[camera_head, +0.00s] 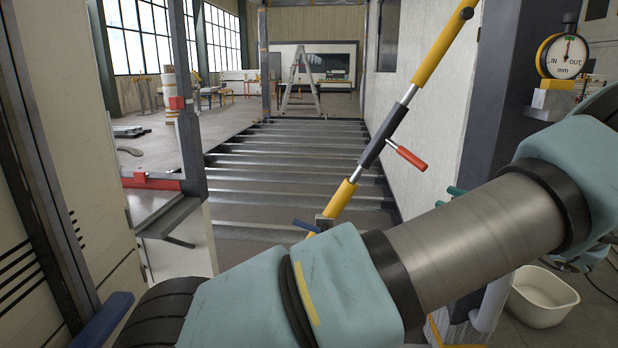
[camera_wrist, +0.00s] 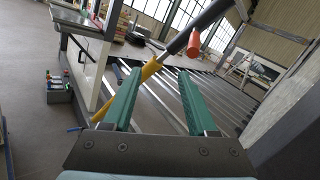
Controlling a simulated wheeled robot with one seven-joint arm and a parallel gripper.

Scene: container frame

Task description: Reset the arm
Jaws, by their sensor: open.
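My gripper (camera_wrist: 160,74) is open in the wrist view, its two green fingers apart with nothing held between them. A turnbuckle-like brace with yellow ends, a dark middle sleeve and a red handle (camera_head: 411,158) slants across the head view. In the wrist view the brace (camera_wrist: 151,69) passes beyond the fingertips, its yellow part seen through the gap and its red handle (camera_wrist: 194,44) above the right finger. I cannot tell how far it is from the fingers. My teal and metal arm crosses the head view's lower right and hides most of the gripper there.
A slatted metal floor frame (camera_head: 290,150) extends behind the brace. A pale wall panel (camera_head: 430,110) stands to its right and a dark post (camera_head: 190,150) to its left. A dial gauge (camera_head: 566,56) sits upper right. A white bin (camera_head: 541,297) stands lower right.

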